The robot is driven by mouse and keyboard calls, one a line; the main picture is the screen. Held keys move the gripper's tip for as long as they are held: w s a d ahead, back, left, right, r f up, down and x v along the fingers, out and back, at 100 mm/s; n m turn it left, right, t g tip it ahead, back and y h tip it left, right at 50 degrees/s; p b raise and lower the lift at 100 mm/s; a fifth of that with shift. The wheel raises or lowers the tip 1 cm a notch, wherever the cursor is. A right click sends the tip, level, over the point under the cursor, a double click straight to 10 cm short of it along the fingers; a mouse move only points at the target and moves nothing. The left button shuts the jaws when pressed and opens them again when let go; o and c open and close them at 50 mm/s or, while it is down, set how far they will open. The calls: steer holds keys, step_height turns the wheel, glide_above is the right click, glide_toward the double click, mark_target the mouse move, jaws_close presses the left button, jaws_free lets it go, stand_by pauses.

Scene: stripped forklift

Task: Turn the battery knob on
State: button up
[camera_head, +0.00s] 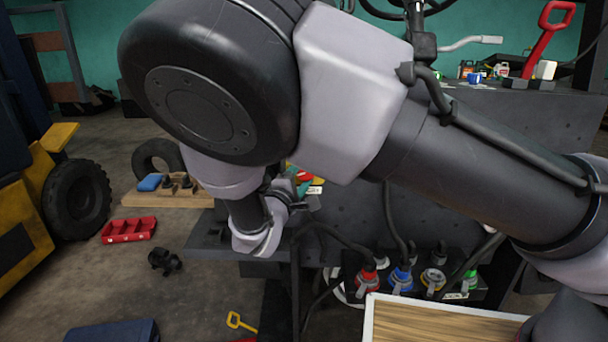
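No part here can be clearly made out as the battery knob. A small red and teal part with a white label (305,178) shows just behind my wrist, partly hidden by my arm. Red (367,277), blue (401,278), yellow (433,279) and green (470,279) cable connectors sit in a row low on the dark forklift body. My arm crosses the upper middle of the view and bends down to my wrist. My gripper is at or behind that wrist, left of the connectors. Its fingers cannot be made out, nor whether it touches anything.
A red lever (548,38) rises at the upper right beside small bottles on the dark forklift top (520,98). A wood-topped panel (430,325) stands at the front.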

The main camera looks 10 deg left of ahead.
steer(key=m+g, duration=0.1)
steer(key=m, duration=0.2)
steer(key=shift+m+g, duration=0.3)
steer(key=shift+m, duration=0.1)
stand_by(0.4)
steer(key=o, duration=1.4)
steer(key=shift+c, duration=0.2)
steer(key=shift+s, duration=0.15)
steer(key=s+a, duration=0.1)
steer(key=s, duration=0.9)
steer(key=shift+s+a+r, duration=0.2)
steer(key=shift+a+r, duration=0.1)
steer(key=shift+r, duration=0.1)
